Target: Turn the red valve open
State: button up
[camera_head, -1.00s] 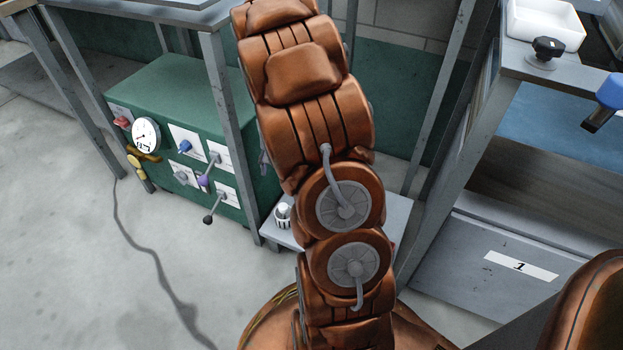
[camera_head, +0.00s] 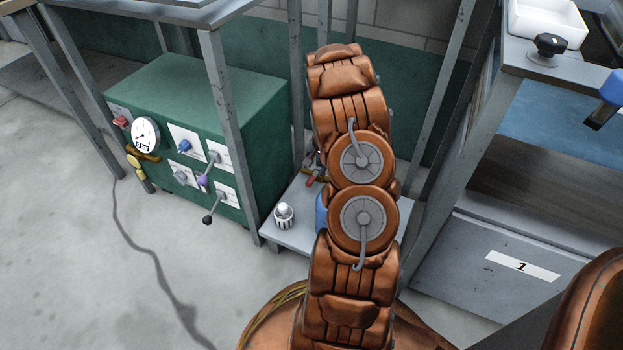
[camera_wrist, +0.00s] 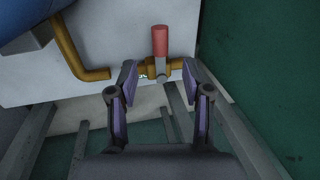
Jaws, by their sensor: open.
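The red valve has an upright red handle (camera_wrist: 160,41) on a brass fitting (camera_wrist: 151,69) at a pale panel in the wrist view. A small red part (camera_head: 311,181) beside my arm in the head view seems to be the same handle, mostly hidden. My gripper (camera_wrist: 158,76) is open and empty, with its two fingers apart on either side below the handle. The fingertips appear near the brass fitting, but I cannot tell how far away they are. My arm hides the gripper in the head view.
A bent brass pipe (camera_wrist: 78,61) is left of the valve, with a blue object (camera_wrist: 35,10) above. Grey frame legs (camera_head: 225,110) stand near my arm. A green box (camera_head: 200,100) with a gauge and knobs is at left.

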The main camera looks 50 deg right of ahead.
aim_at(311, 179)
jog(key=f+b, duration=0.1)
jog(key=f, duration=0.2)
jog(key=w+f+b, duration=0.1)
jog(key=f, duration=0.3)
jog(key=shift+w+a+f, duration=0.1)
jog(key=shift+w+a, duration=0.1)
jog(key=shift+c, duration=0.4)
grip_shut()
